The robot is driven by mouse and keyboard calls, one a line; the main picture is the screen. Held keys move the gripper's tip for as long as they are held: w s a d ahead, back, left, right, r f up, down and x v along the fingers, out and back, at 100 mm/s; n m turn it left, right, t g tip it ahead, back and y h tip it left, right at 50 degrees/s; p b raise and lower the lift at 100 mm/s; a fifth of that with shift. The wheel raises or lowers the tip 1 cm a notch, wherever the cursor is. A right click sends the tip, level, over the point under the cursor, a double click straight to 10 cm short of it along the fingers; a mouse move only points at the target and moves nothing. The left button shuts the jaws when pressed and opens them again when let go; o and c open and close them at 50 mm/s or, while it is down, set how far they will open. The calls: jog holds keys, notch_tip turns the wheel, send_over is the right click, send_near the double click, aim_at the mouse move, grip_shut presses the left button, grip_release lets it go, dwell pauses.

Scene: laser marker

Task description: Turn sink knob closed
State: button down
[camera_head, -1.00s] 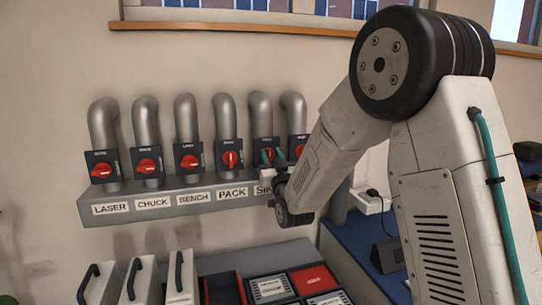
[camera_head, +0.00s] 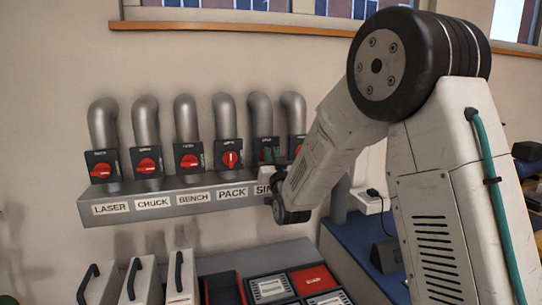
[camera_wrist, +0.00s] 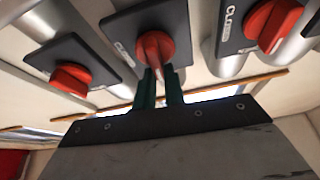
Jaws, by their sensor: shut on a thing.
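The sink knob is a red rotary handle on a dark square plate, above the partly hidden label starting "SIN". In the wrist view the red knob (camera_wrist: 154,48) is at top centre, its grip pointing down between my fingers. My gripper (camera_wrist: 161,76) is shut on it with two green fingers, one on each side. In the head view my gripper (camera_head: 268,156) is at the fifth valve from the left, and its fingers and wrist hide most of that knob.
Neighbouring red knobs flank it in the wrist view, at left (camera_wrist: 71,81) and right (camera_wrist: 272,24). The PACK knob (camera_head: 231,160) stands upright. The grey label ledge (camera_head: 160,190) runs below the valves.

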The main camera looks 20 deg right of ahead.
jog(key=shift+d+f+m+g+h, duration=0.25)
jog(key=shift+m+g+h, duration=0.75)
jog(key=shift+m, duration=2.5)
jog(key=shift+d+f+m+g+h, duration=0.2)
jog(key=shift+m+g+h, duration=0.8)
jog(key=shift+m, duration=2.5)
jog(key=shift+d+f+m+g+h, duration=0.2)
jog(key=shift+m+g+h, duration=0.75)
jog(key=shift+m, duration=2.55)
jog(key=shift+f, duration=0.1)
jog(key=c, duration=1.5)
grip_release()
